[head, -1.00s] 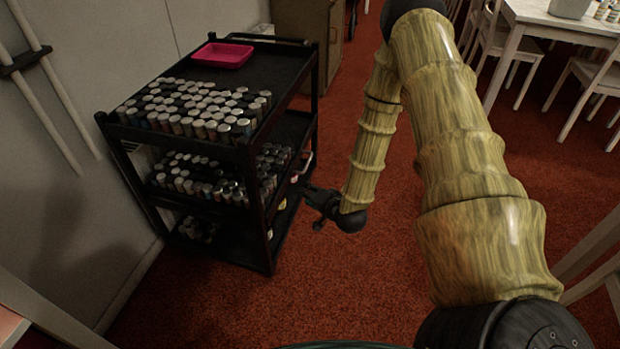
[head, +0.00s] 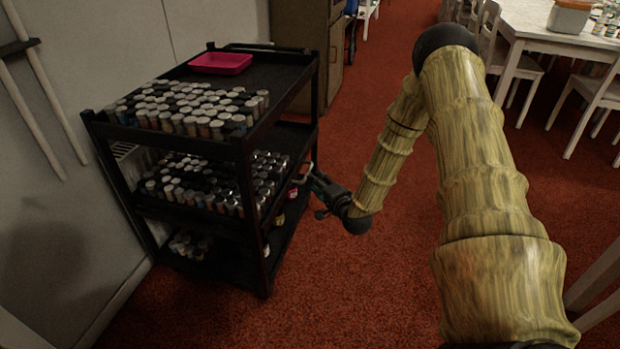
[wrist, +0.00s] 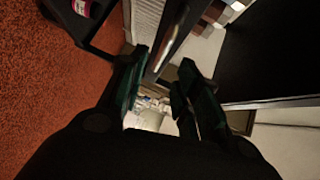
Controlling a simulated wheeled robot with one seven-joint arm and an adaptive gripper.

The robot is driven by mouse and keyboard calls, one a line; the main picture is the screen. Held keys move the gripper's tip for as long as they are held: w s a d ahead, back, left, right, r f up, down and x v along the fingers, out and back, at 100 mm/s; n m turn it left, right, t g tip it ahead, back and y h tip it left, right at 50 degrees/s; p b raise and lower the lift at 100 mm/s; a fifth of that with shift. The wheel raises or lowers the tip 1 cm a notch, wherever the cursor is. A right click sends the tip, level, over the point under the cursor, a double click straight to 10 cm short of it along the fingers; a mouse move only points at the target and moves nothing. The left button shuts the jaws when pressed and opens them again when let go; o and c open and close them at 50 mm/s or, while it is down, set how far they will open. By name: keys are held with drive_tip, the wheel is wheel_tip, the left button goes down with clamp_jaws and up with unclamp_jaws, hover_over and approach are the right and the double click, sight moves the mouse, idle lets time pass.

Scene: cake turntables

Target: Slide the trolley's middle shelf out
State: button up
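The black trolley (head: 243,150) stands against the wall at left in the head view. Its middle shelf (head: 292,138) holds many capped jars (head: 205,188) and has a pale handle (head: 307,175) on its right side. My gripper (head: 316,186) is right at this handle. In the wrist view my gripper (wrist: 163,90) has its two dark fingers apart. A bar with a bright highlight (wrist: 170,42) shows between and beyond the fingertips; I cannot tell whether they touch it. Part of the handle is hidden by the gripper in the head view.
The trolley's top shelf carries rows of jars (head: 185,108) and a pink tray (head: 221,63). A cabinet (head: 310,45) stands behind it. A white table (head: 540,22) and chairs (head: 590,95) are at the right. Red carpet (head: 330,270) is open in front.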

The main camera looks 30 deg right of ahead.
drive_tip(key=w+b, duration=0.1)
drive_tip(key=w, duration=0.5)
drive_tip(key=shift+w+d+f+b, duration=0.2)
drive_tip(key=shift+w+f+b, duration=0.1)
drive_tip(key=shift+f, duration=0.15)
drive_tip(key=shift+s, duration=0.1)
drive_tip(key=shift+d, duration=0.1)
clamp_jaws()
